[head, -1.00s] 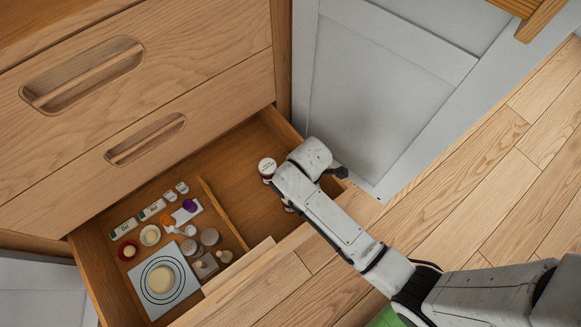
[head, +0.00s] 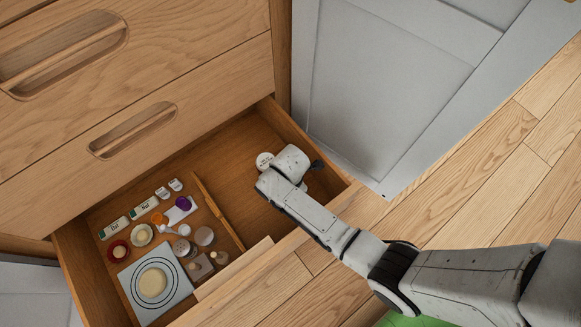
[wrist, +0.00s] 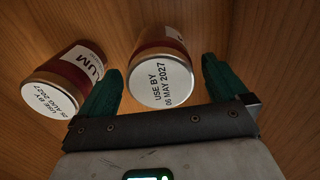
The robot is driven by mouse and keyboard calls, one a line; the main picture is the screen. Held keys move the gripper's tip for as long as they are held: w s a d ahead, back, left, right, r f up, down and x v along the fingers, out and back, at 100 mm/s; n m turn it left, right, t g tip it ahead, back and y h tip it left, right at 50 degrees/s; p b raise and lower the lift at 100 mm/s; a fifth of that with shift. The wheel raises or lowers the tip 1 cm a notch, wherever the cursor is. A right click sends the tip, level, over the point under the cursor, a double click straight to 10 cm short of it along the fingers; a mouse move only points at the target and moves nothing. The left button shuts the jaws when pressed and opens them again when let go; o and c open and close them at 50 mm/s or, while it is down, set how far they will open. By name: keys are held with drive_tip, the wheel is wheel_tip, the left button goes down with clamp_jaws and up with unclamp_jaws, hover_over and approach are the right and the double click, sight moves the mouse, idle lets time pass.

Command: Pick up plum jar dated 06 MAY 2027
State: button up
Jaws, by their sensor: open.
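The plum jar dated 06 MAY 2027 (wrist: 162,82) stands in the middle of the wrist view, its white lid facing the camera and a dark red body behind. My gripper (wrist: 162,65) is open, with one green finger on each side of this jar; I cannot tell whether either touches it. A second jar (wrist: 66,80) is just left of the left finger, with a label reading "LUM" and a lid dated in AUG 2027, its day hard to read. In the head view a white jar lid (head: 264,161) shows beside my wrist, which hides the fingers.
The open drawer has a wooden divider (head: 218,210). Its left compartment holds a white plate with rings (head: 180,292), small boxes, a purple item (head: 183,202) and several small jars. The right compartment is mostly bare around the jars. The drawer's right wall (head: 312,143) is close to my wrist.

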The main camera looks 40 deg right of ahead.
wheel_tip(320, 180, down, 4)
drive_tip(key=shift+f+b, duration=0.1)
drive_tip(key=shift+b, duration=0.85)
drive_tip(key=c, duration=1.4)
drive_tip(key=shift+r, duration=0.2)
